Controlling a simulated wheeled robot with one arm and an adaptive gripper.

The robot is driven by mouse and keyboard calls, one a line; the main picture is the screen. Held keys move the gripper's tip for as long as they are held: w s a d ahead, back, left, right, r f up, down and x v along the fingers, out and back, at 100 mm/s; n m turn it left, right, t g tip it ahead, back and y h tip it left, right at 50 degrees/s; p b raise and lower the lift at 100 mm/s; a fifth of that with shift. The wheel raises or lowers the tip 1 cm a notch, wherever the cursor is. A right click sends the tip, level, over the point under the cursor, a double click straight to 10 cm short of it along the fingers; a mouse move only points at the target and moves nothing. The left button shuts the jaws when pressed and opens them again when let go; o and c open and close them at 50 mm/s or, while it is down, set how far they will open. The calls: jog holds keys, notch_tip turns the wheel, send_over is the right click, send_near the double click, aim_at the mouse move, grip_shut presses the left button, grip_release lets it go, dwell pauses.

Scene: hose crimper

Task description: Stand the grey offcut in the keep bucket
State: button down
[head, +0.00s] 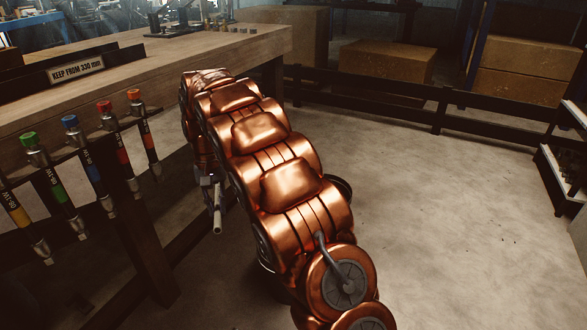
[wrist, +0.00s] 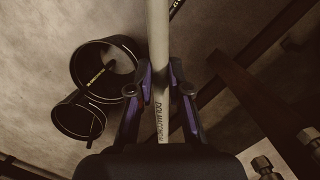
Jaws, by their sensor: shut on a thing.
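The grey offcut (wrist: 159,60) is a pale, straight length of hose with dark lettering. My gripper (wrist: 160,92) is shut on it in the wrist view, with a finger on each side. In the head view the lower end of the grey offcut (head: 217,215) hangs below my gripper (head: 208,185), beside the bench. Two dark round buckets show on the floor in the wrist view, a larger one (wrist: 133,82) and a smaller one (wrist: 57,118). Dark hose pieces show in them. I cannot tell which is the keep bucket. My arm hides much of the head view.
A wooden bench (head: 190,52) stands at left with a sign (head: 76,71) reading "KEEP FROM 330 mm". Several colour-banded hoses (head: 85,168) hang along its front. Cardboard boxes (head: 385,62) stand behind a dark rail (head: 400,107).

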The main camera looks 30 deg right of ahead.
jog(key=shift+w+d+f+m+g+y, duration=0.1)
jog(key=shift+w+f+m+g+y, duration=0.2)
jog(key=shift+m, duration=0.4)
jog(key=shift+w+d+f+m+g+y, duration=0.15)
jog(key=shift+f+m+g+y, duration=0.15)
jog(key=shift+m+g+y, duration=0.5)
jog(key=m, duration=0.1)
jog(key=m+y, duration=0.1)
jog(key=shift+w+d+f+m, duration=0.15)
jog(key=shift+w+d+m, duration=0.2)
jog(key=shift+d+m, duration=0.05)
jog(key=w+d+f+m+t+y+b, duration=0.1)
jog(key=w+d+m+t+y, duration=0.15)
jog(key=d+m+t, duration=0.95)
jog(key=w+d+m+t+y, duration=0.25)
jog(key=d+m+t, duration=0.55)
jog(key=d, duration=0.7)
notch_tip(320, 180, down, 24)
jog(key=b, duration=1.1)
jog(key=shift+s+d+b, duration=0.2)
jog(key=shift+s+b, duration=0.1)
jog(key=shift+s, duration=0.1)
